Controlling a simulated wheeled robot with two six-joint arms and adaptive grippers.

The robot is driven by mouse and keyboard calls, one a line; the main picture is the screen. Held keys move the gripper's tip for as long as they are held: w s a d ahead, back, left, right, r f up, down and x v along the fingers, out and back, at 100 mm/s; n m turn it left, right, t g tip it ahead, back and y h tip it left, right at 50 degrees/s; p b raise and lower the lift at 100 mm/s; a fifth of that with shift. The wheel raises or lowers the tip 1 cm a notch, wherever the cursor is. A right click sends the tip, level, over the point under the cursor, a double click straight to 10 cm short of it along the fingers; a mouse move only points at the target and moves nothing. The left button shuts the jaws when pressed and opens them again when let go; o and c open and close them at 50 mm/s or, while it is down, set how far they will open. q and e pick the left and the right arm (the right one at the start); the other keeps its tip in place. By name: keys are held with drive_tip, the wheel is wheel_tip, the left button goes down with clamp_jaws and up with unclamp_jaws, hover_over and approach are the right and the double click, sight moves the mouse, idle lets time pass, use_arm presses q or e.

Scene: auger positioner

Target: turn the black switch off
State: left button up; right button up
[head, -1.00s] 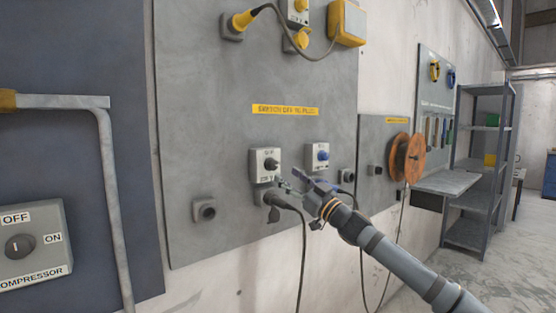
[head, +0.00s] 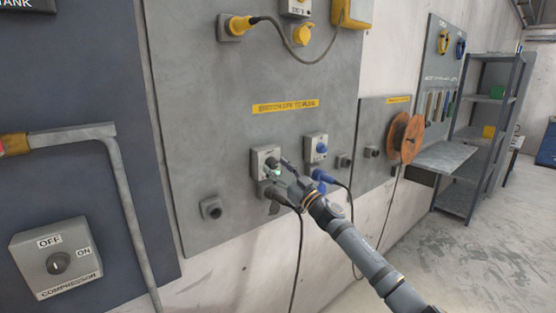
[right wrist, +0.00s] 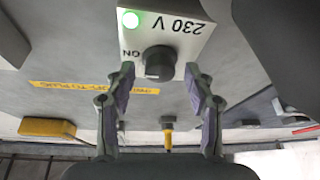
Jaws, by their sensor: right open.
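The black switch (head: 271,162) is a round knob on a light grey box on the grey wall panel. In the right wrist view the black knob (right wrist: 159,62) shows close up, upside down, on a plate marked "230 V" and "ON". A green lamp (right wrist: 131,19) glows on that plate. My right gripper (head: 277,174) is at the front of the box and partly hides it in the head view. In the right wrist view its open fingers (right wrist: 160,75) stand either side of the knob, with gaps visible. My left gripper is out of view.
A dark cable hangs below the black switch. A grey socket (head: 211,208) is at lower left. A compressor switch box (head: 57,260) is at far left.

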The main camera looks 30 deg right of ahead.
clamp_jaws()
drive_tip(key=shift+d+r+n+y+p, duration=0.1)
drive_tip(key=shift+r+n+y+p, duration=0.1)
drive_tip(key=shift+n+y+p, duration=0.55)
drive_tip(key=n+g+y+p, duration=0.1)
drive_tip(key=n+p, duration=0.1)
drive_tip(key=n, duration=0.1)
drive_tip(key=shift+r+n+p, duration=0.1)
drive_tip(key=shift+n+p, duration=0.25)
drive_tip(key=shift+p, duration=0.05)
drive_tip(key=n+g+y+p, duration=0.1)
drive_tip(key=n+p, duration=0.1)
drive_tip(key=n, duration=0.1)
drive_tip(key=shift+d+n, duration=0.1)
drive_tip(key=shift+n, duration=0.2)
drive_tip(key=n+g+p, duration=0.1)
drive_tip(key=n, duration=0.2)
drive_tip(key=n+g+y+p, duration=0.1)
drive_tip(key=n+g+p, duration=0.1)
drive_tip(key=n, duration=0.2)
drive_tip(key=shift+d+r+p, duration=0.1)
drive_tip(key=shift+p, duration=0.2)
drive_tip(key=n+g+p, duration=0.1)
drive_tip(key=n+p, duration=0.1)
drive_tip(key=n, duration=0.1)
drive_tip(key=shift+n, duration=0.4)
drive_tip(key=shift+n+g+h, duration=0.25)
drive_tip(key=shift+n+g, duration=0.15)
drive_tip(key=shift+n, duration=0.2)
drive_tip(key=shift+p, duration=0.3)
